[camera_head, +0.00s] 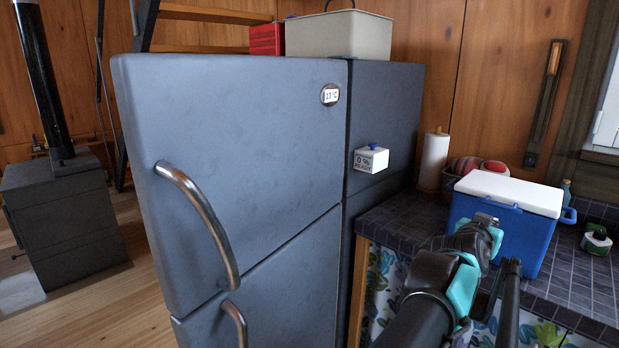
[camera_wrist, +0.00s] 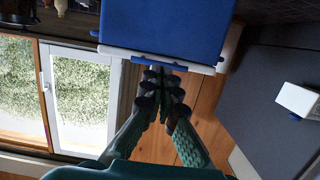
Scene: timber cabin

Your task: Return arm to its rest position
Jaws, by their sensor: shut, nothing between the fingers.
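My arm, black with teal joints, reaches up from the bottom right of the head view, in front of the counter and the blue cooler (camera_head: 500,235). I cannot make out its fingertips there. In the wrist view my gripper (camera_wrist: 163,82) has its ribbed green fingers brought together at dark tips. It is shut and empty. The cooler also shows in the wrist view (camera_wrist: 165,30), just above the fingertips. I cannot tell how far the fingers are from it.
A grey fridge (camera_head: 230,160) stands left of the arm, with a small white box (camera_head: 371,160) on its side. A paper towel roll (camera_head: 433,162) stands on the tiled counter (camera_head: 390,222) behind the cooler. A dark stove (camera_head: 65,215) stands far left. A window (camera_wrist: 85,100) fills the wrist view's left.

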